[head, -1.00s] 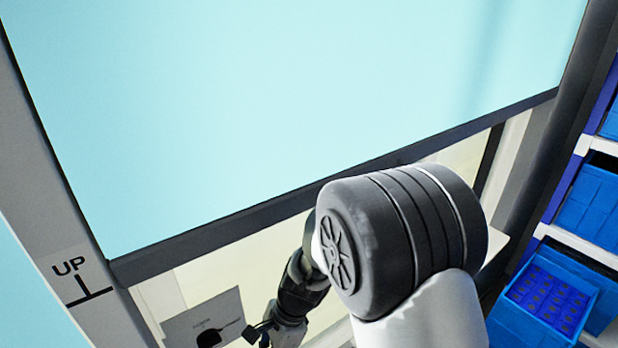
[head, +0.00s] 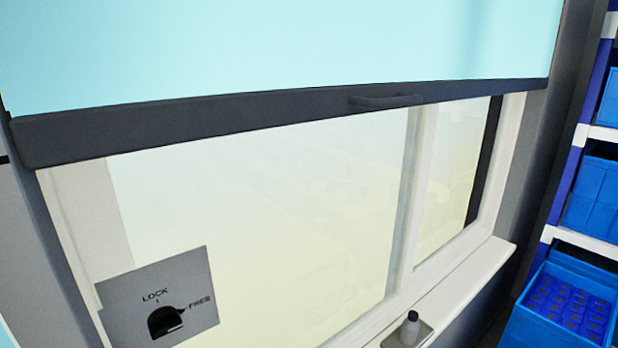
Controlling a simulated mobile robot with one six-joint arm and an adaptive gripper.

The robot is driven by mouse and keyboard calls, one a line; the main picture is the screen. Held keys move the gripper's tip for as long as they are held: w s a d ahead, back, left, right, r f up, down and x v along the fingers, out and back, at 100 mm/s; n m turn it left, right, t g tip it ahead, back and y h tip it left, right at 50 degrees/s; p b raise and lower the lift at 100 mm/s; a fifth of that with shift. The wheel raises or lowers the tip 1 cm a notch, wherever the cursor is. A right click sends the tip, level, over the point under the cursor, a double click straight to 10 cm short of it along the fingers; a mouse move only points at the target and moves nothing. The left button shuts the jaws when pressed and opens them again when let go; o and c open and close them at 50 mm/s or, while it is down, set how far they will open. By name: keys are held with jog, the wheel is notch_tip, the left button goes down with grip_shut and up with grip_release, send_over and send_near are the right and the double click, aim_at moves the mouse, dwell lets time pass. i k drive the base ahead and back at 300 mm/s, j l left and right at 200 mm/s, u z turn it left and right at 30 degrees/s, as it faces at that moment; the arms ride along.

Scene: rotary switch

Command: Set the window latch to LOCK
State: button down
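The window latch (head: 164,321) is a black rotary knob on a grey plate (head: 122,308) at the lower left of the head view. The plate carries the word LOCK above the knob, with a short mark under it, and FREE to the knob's right. The knob's narrow pointed end is turned right toward FREE, not up toward LOCK. My gripper is not in view, and nothing covers the knob or the labels.
A light blue blind with a dark bottom bar and handle (head: 386,101) covers the upper window. A grey object (head: 410,329) is on the sill at the lower middle. Blue bins (head: 566,297) stand on shelves at the right. The area before the plate looks clear.

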aim_at(164, 321)
jog(key=k+j+u, duration=0.1)
jog(key=u, duration=1.2)
